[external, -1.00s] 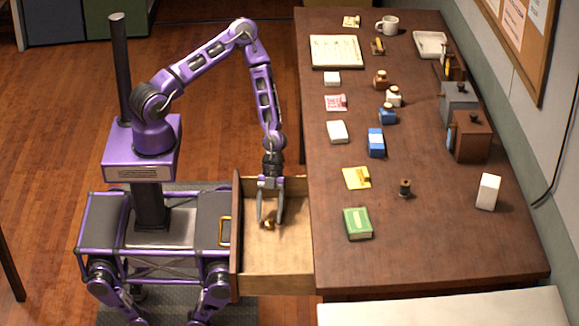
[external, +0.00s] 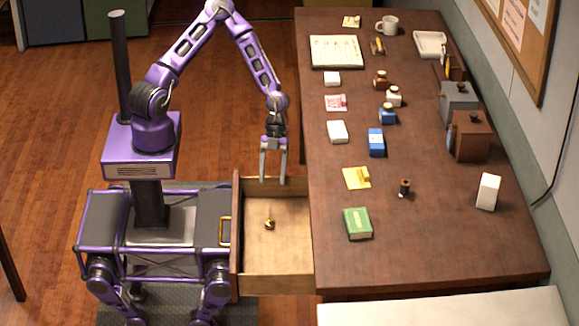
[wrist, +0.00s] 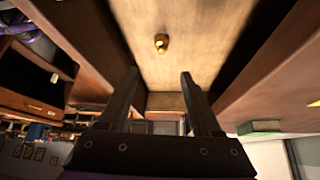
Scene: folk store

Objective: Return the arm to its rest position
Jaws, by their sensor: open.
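My gripper (external: 272,180) hangs above the back part of the open drawer (external: 262,284), fingers pointing down, open and empty. It also shows in the wrist view (wrist: 160,78), with its two fingers apart. A small brass-coloured object (external: 269,223) lies on the drawer floor, apart from the fingers. It also shows in the wrist view (wrist: 161,42) on the pale drawer floor; what it is exactly is too small to tell. My arm is bent, with its elbow high at the top of the external view.
The drawer sticks out from the dark wooden table (external: 440,240). On the table are a green book (external: 358,223), a blue box (external: 376,142), a white box (external: 488,191), a mug (external: 387,25), ink bottles and several papers. The floor (external: 60,130) left of my base is clear.

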